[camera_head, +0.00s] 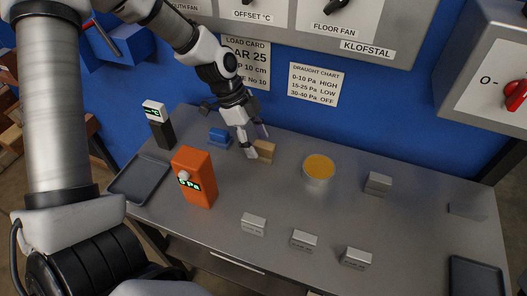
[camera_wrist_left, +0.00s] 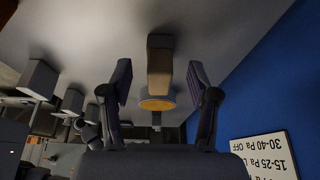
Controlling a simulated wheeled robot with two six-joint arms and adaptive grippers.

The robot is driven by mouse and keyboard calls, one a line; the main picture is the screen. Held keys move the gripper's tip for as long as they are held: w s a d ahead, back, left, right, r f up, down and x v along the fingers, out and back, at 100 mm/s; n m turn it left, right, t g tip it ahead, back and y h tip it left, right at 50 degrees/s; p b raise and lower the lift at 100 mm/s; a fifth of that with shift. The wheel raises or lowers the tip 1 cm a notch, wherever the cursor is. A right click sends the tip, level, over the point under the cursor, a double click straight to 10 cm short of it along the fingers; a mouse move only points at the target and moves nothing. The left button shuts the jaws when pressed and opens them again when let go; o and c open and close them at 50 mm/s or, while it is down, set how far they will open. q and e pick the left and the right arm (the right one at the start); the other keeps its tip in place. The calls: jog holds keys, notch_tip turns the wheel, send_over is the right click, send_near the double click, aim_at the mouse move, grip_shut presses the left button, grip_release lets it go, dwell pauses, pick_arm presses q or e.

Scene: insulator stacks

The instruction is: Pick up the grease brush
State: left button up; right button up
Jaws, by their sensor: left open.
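A small tan block (camera_head: 266,150) stands on the grey metal bench near the back wall; it may be the grease brush, but I cannot make out bristles. My left gripper (camera_head: 256,141) is at this block, with its fingers pointing down beside it. In the left wrist view the tan block (camera_wrist_left: 160,66) lies between the two spread fingers of the left gripper (camera_wrist_left: 159,82), with gaps on both sides. The left gripper is open and holds nothing. A round tin with an orange-yellow top (camera_head: 319,169) stands to the right of the block. My right gripper is not seen.
An orange meter (camera_head: 195,177) and a black-and-white meter (camera_head: 158,125) stand to the left. A blue block (camera_head: 219,138) is close to the left gripper. Several grey blocks, one here (camera_head: 303,240), stand along the front. Dark trays (camera_head: 141,181) (camera_head: 474,277) lie at both ends.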

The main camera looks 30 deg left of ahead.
aim_at(261, 144)
pick_arm(q)
jog(key=shift+w+d+f, duration=0.15)
jog(key=shift+d+f, duration=0.95)
jog(key=shift+f, duration=0.05)
jog(key=shift+w+d+f+b, duration=0.1)
jog(key=shift+w+f+b, duration=0.05)
jog(key=shift+f+b, duration=0.15)
grip_shut()
jog(key=shift+r, duration=0.15)
